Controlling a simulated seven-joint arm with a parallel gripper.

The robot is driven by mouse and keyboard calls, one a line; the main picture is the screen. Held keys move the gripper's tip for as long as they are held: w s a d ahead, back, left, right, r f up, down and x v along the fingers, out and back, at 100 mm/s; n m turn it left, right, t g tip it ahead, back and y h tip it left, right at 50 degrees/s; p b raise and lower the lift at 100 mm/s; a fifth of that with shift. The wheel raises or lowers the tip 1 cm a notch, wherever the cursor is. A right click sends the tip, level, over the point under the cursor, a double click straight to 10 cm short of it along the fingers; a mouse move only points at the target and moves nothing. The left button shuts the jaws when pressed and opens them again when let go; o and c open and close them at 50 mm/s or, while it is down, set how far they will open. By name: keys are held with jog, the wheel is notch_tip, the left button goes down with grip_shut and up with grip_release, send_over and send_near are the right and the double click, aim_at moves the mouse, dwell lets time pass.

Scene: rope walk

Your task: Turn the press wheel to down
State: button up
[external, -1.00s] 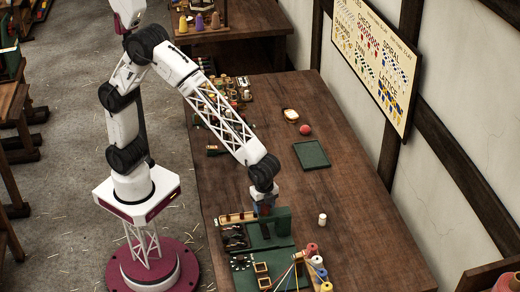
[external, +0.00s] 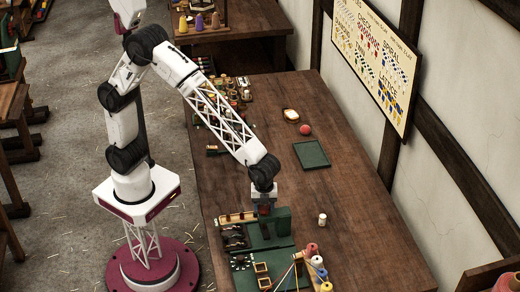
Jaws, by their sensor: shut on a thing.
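The green press (external: 283,222) stands near the front of the wooden table. My gripper (external: 264,210) points down at the press's upper left side. My gripper is shut on a part there, which I take to be the press wheel. The wheel is mostly hidden by my gripper and too small to make out, so its turn cannot be read.
A white cylinder (external: 322,219) stands to the right. A green tray (external: 311,154), a red ball (external: 305,129) and a small white-topped dish (external: 291,115) lie farther back. The table's right side is clear.

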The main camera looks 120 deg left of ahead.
aim_at(264, 207)
jog(key=o, duration=0.9)
jog(key=shift+o, duration=0.2)
jog(key=shift+r, duration=3.9)
